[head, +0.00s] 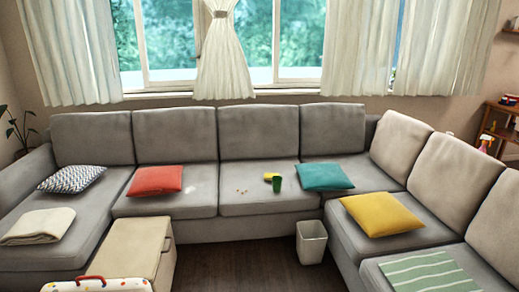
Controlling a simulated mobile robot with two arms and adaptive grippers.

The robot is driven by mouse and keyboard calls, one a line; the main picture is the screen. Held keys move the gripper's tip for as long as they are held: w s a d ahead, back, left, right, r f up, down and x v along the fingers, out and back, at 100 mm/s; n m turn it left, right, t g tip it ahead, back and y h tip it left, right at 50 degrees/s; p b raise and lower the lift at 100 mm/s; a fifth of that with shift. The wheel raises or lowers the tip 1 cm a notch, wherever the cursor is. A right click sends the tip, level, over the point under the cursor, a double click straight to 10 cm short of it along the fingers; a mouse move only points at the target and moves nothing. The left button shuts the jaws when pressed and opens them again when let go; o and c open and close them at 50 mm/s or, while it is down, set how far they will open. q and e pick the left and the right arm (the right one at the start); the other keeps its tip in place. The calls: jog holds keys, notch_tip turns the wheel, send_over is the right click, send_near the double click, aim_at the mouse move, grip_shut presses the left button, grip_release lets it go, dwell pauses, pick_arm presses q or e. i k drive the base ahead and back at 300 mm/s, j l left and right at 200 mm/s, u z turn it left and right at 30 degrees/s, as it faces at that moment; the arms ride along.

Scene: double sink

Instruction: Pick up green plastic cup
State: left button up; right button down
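A small green plastic cup (277,184) stands on the seat of the grey sofa (240,203), in the middle section, just left of a teal cushion (324,177). A small yellow object (268,176) is right behind it to the left, and it is too small to tell what it is or whether the two touch. Neither of my grippers is in view.
Several crumbs (241,191) lie left of the cup. Red (155,181) and yellow (381,214) cushions rest on the seats. A white bin (311,242) stands before the sofa. A beige ottoman (128,250) is at front left. Dark floor (235,265) between is clear.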

aim_at(277, 184)
jog(key=i+z, duration=0.4)
jog(key=i, duration=1.25)
jog(key=j, duration=0.1)
